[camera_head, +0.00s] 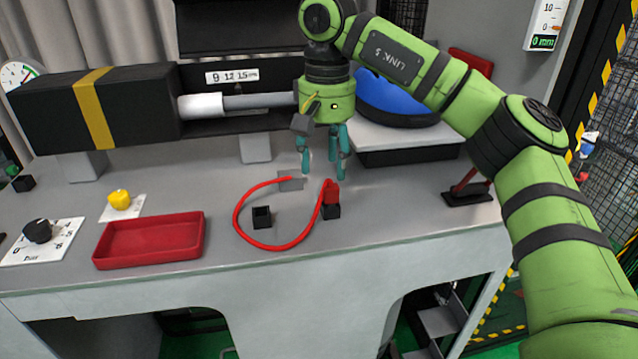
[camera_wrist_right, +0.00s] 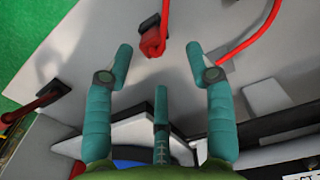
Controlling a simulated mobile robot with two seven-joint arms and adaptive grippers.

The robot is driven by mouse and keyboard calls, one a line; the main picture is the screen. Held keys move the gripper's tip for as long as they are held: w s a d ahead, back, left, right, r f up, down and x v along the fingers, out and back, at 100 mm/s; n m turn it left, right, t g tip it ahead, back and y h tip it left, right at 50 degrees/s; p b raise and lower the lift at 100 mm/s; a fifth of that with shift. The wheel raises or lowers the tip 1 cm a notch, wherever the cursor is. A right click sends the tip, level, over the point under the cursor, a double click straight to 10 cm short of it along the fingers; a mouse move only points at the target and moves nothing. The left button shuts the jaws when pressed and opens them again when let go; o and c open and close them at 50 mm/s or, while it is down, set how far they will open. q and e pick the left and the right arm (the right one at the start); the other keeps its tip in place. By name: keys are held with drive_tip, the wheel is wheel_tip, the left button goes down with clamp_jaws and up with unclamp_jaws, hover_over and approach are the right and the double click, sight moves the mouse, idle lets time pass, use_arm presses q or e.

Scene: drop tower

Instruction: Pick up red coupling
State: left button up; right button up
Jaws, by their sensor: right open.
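The red coupling (camera_head: 332,192) sits upright at a small black block (camera_head: 331,211) on the grey bench, with a red hose running from it. In the right wrist view the red coupling (camera_wrist_right: 152,42) shows near the top centre, ahead of the fingertips. My right gripper (camera_head: 328,172) is open and empty, hanging with its teal fingers above and behind the coupling. In the right wrist view its fingers (camera_wrist_right: 160,60) are spread, and nothing is between them. My left gripper is not in view.
The red hose (camera_head: 237,215) loops left over the bench around a second, empty black block (camera_head: 262,217). A red tray (camera_head: 150,262) lies left. A blue object (camera_head: 395,102) rests on a white-topped stand behind. A red lever (camera_head: 467,180) stands right.

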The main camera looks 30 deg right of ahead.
sight(331, 186)
drive_tip(key=f, duration=0.1)
drive_tip(key=f+p, duration=0.1)
drive_tip(key=s+d+f+p, duration=0.1)
drive_tip(key=shift+f, duration=0.35)
wheel_tip(331, 186, down, 2)
drive_tip(key=shift+w+f+p, duration=0.15)
drive_tip(key=shift+p, duration=0.15)
drive_tip(key=shift+a+f, duration=0.1)
drive_tip(key=shift+f, duration=0.1)
drive_tip(key=c, duration=0.9)
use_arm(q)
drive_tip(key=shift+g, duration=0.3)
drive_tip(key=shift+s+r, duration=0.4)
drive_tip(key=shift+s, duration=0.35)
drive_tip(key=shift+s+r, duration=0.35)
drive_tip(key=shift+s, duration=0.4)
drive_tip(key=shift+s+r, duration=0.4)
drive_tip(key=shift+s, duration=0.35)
use_arm(e)
drive_tip(key=shift+r, duration=0.1)
drive_tip(key=shift+c, duration=0.3)
